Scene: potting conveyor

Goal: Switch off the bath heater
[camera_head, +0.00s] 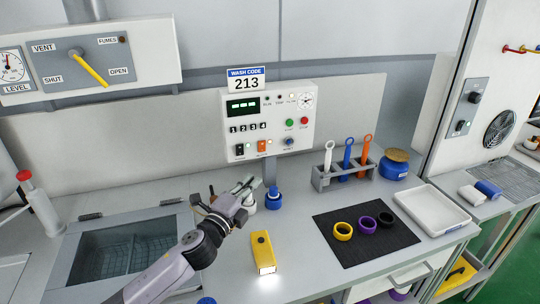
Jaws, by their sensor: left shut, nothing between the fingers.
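A white control panel (310,127) stands on a grey post at the back of the bench. Along its lower part are a black rocker switch (240,150), an orange rocker switch (262,146) and a blue knob (289,142). Their labels are too small to read, and I cannot tell which way the switches are set. My left gripper (251,184) is shut and empty, below and in front of the panel, apart from the switches. A sunken bath (118,252) with a wire basket inside is at the left. My right gripper is not in view.
A yellow lamp-like box (262,248), a blue bottle (273,200) and a white one stand near my left gripper. A tool rack (321,181), a black mat (340,218) with three rings and a white tray (432,210) are to the right. A vent lever (90,69) is upper left.

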